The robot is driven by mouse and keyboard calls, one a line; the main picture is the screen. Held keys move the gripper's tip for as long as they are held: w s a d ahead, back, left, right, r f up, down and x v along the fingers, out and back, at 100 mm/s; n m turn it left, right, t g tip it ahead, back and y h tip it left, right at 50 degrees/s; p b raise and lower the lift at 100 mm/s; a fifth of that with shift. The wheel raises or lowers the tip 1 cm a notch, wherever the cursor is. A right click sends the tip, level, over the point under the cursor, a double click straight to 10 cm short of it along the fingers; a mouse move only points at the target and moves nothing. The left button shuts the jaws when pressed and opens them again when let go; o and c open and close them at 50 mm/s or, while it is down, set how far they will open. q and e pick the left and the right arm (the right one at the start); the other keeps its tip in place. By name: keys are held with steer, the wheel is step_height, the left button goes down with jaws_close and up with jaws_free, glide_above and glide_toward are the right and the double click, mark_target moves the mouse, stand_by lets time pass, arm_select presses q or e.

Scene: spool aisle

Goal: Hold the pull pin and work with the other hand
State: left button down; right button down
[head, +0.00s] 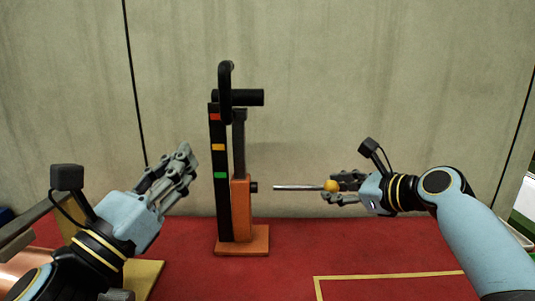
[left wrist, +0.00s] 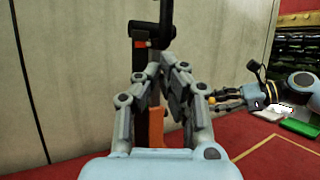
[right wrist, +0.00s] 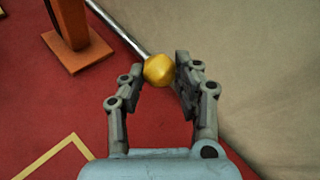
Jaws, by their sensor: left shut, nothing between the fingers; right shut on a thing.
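The pull pin (head: 298,187) is a thin metal rod with a yellow ball knob (right wrist: 158,70). My right gripper (head: 330,190) is shut on the knob and holds the pin level, pointing left. The pin's tip is apart from the black socket (head: 254,187) on the orange block (head: 241,212). The block's upright stand has a black lever with a crosswise grip (head: 248,97) on top. A black strip (head: 216,160) with red, yellow and green marks stands beside it. My left gripper (head: 187,158) is shut and empty, left of the stand; in the left wrist view its fingers hide part of the stand.
The stand's orange base (head: 242,248) sits on a red surface (head: 300,235). A yellow outline (head: 390,275) marks the surface at front right. A grey panelled wall (head: 350,80) is behind. A copper-coloured cylinder (head: 25,268) lies at lower left. The left wrist view shows a loaded shelf (left wrist: 298,45).

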mark_target(321, 189)
arm_select(q)
steer(key=s, duration=1.8)
arm_select(e)
steer(key=shift+a, duration=1.55)
steer(key=c, duration=0.9)
jaws_free()
